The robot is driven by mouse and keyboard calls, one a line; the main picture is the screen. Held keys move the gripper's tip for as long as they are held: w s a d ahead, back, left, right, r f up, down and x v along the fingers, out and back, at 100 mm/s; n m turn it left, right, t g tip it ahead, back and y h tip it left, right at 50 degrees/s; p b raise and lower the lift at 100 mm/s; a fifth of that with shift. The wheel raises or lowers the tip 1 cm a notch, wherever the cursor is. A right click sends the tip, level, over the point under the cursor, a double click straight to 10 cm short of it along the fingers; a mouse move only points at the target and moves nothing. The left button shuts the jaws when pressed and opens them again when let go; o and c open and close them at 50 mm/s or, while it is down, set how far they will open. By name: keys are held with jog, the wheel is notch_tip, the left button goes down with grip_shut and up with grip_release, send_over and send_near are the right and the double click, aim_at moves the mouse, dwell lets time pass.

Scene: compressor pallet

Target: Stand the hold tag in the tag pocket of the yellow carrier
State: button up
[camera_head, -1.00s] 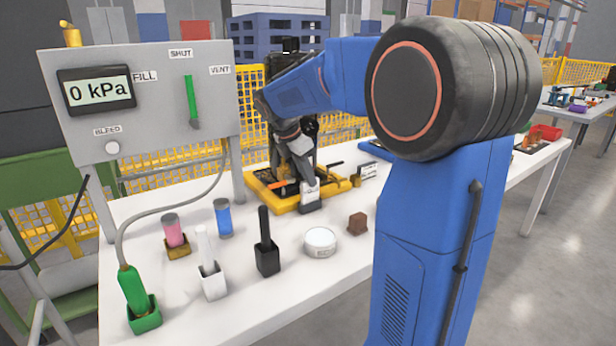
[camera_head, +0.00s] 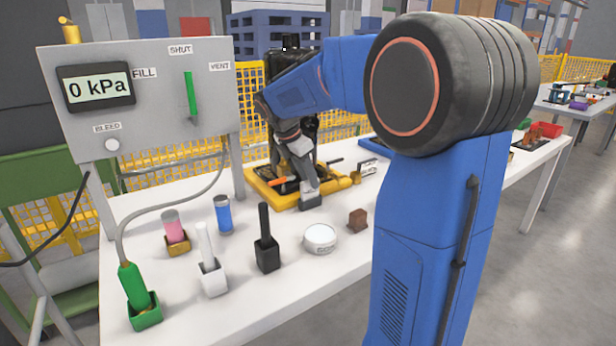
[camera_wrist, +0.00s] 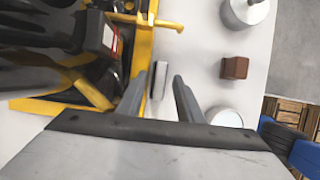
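The yellow carrier (camera_head: 285,199) sits on the white table, and part of its yellow frame shows in the wrist view (camera_wrist: 140,45). A thin pale upright piece (camera_wrist: 160,80) with a dark side, probably the hold tag, shows edge-on between my fingers in the wrist view. My gripper (camera_wrist: 166,78) is open around it, with a clear gap on the right. How deep the tag sits in the pocket is hidden.
White (camera_head: 211,277) and green (camera_head: 145,312) holders are nearer left. A gauge panel (camera_head: 140,95) stands behind. Clear table lies between them.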

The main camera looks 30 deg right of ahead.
jog(key=c, duration=0.4)
jog(key=shift+o, duration=0.2)
jog(key=shift+r, duration=0.2)
jog(key=shift+r, duration=3.35)
jog(key=shift+s, duration=0.1)
